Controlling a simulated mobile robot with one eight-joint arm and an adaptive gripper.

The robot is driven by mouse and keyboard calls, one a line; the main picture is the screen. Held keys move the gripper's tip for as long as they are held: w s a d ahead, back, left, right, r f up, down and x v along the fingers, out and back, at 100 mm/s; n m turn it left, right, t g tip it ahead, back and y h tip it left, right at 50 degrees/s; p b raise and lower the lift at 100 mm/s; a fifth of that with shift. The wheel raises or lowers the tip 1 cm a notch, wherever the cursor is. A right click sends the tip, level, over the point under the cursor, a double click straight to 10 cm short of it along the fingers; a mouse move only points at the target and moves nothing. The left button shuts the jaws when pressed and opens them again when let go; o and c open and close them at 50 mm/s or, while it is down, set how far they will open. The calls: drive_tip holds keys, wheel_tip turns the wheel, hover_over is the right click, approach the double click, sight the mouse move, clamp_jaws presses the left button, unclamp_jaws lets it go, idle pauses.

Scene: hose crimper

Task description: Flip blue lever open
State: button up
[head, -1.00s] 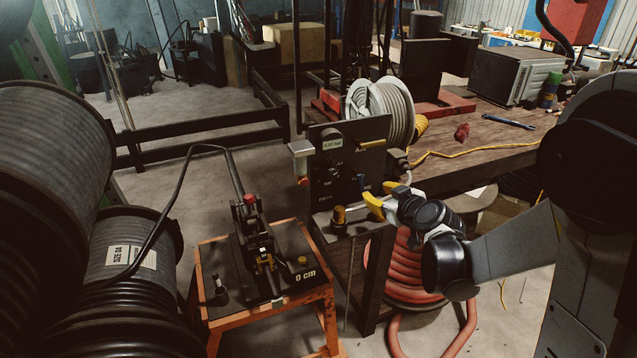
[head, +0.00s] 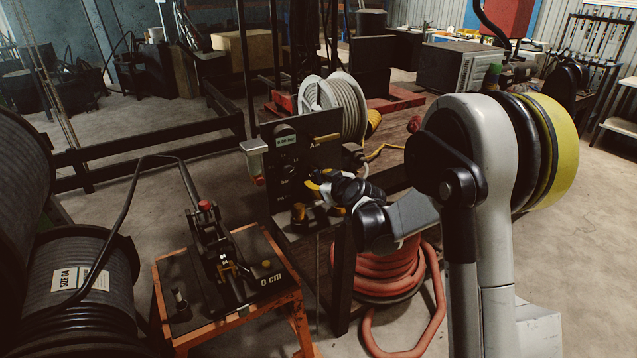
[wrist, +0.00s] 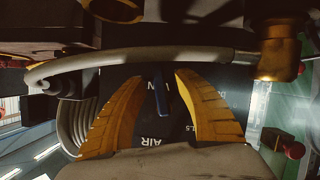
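The blue lever (wrist: 161,92) shows in the wrist view as a narrow dark-blue bar in front of a black panel (wrist: 210,98) with upside-down "AIR" lettering. My gripper (wrist: 160,76) has its two yellow fingers apart, one on each side of the lever. A gap shows between the lever and each finger, so it is not gripped. In the head view my gripper (head: 316,186) is at the lower right of the black control panel (head: 275,160). There the gripper hides the lever.
A brass fitting (wrist: 278,50) and a pale hose (wrist: 150,58) lie close to the fingers in the wrist view. In the head view, an orange stand (head: 170,290) with a crimping tool is left of the panel, and a coiled red hose (head: 385,275) lies below.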

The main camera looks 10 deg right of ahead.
clamp_jaws()
drive_tip(key=shift+s+a+m+g+y, duration=0.2)
drive_tip(key=shift+a+m+g+y, duration=0.15)
drive_tip(key=shift+m+y, duration=0.6)
drive_tip(key=shift+h, duration=0.25)
unclamp_jaws()
drive_tip(key=shift+a+f, duration=0.1)
